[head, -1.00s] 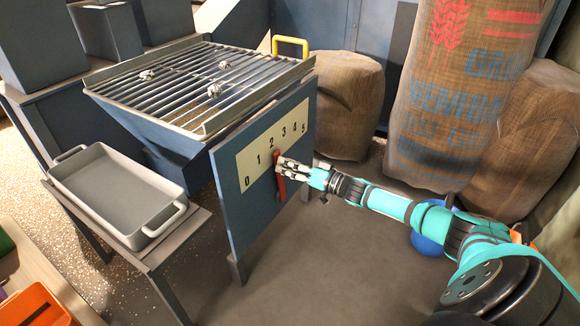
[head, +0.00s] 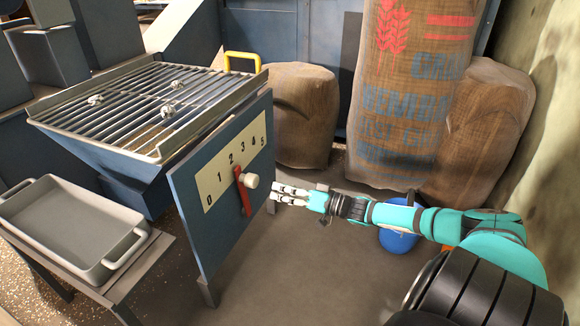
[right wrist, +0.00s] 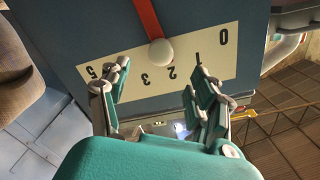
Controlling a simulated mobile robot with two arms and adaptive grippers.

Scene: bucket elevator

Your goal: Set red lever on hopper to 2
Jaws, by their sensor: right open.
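The red lever (head: 242,194) hangs on the blue front panel of the hopper (head: 130,165), with a white round knob (head: 251,181) near its top end. Its upper end points at about the 2 on the cream number plate (head: 232,168), marked 0 to 5. The right wrist view also shows the red lever (right wrist: 146,18) and knob (right wrist: 160,52), its line running toward the 2. My right gripper (head: 277,193) is open and empty, to the right of the knob and apart from it. My left gripper is not in view.
A grey tray (head: 15,203) sits on a stand left of the panel. A yellow handle (head: 242,56) rises behind the grate. Sacks (head: 300,110) stand behind, and a blue ball-like object (head: 398,238) lies below my right arm.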

